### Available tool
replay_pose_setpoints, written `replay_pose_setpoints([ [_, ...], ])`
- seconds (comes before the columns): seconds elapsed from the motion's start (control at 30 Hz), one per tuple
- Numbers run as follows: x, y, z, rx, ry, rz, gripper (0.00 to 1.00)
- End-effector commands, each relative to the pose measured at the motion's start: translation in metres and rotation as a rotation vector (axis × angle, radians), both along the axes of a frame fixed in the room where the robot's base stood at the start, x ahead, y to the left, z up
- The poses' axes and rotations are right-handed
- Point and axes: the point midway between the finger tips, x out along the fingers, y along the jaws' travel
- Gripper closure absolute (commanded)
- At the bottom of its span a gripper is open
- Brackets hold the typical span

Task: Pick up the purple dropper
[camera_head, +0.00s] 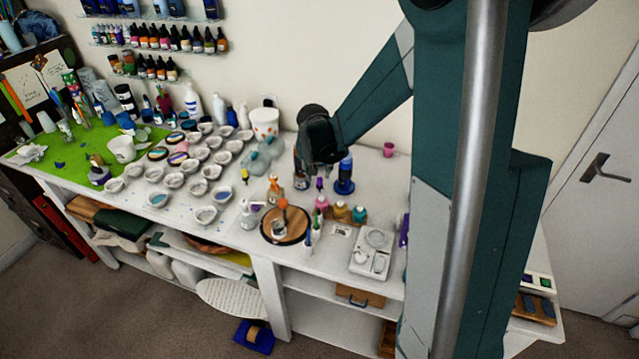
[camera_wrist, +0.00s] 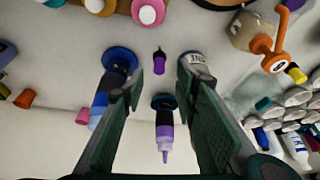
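A purple bottle-like dropper (camera_wrist: 165,132) with a dark round end and a narrow pale tip shows between my fingers in the wrist view, apart from both. A smaller dark purple piece with a black tip (camera_wrist: 159,63) lies beyond it on the white table. I cannot tell for sure which is the task's dropper. My gripper (camera_wrist: 160,92) is open and empty, pointing down over the table. In the head view my gripper (camera_head: 322,165) is above the table's right part. A small purple item (camera_head: 319,184) shows just below it there; the other is not clearly visible.
A blue bottle-like thing on a blue base (camera_wrist: 117,75) is close beside my left finger. A white-labelled bottle (camera_wrist: 196,68) is beside the right finger. A round wooden board (camera_head: 285,225), small coloured bottles (camera_head: 340,210) and a white scale (camera_head: 371,254) stand nearer the front edge.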

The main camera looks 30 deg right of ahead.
Motion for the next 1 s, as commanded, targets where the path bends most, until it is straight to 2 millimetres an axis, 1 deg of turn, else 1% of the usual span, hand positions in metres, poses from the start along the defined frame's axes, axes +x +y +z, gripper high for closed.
replay_pose_setpoints([
  [0.3, 0.000, 0.000, -0.001, 0.000, 0.000, 0.000, 0.70],
  [0.7, 0.007, -0.005, -0.022, 0.000, 0.000, 0.001, 0.70],
  [1.0, 0.008, -0.005, -0.024, 0.000, 0.000, 0.001, 0.70],
])
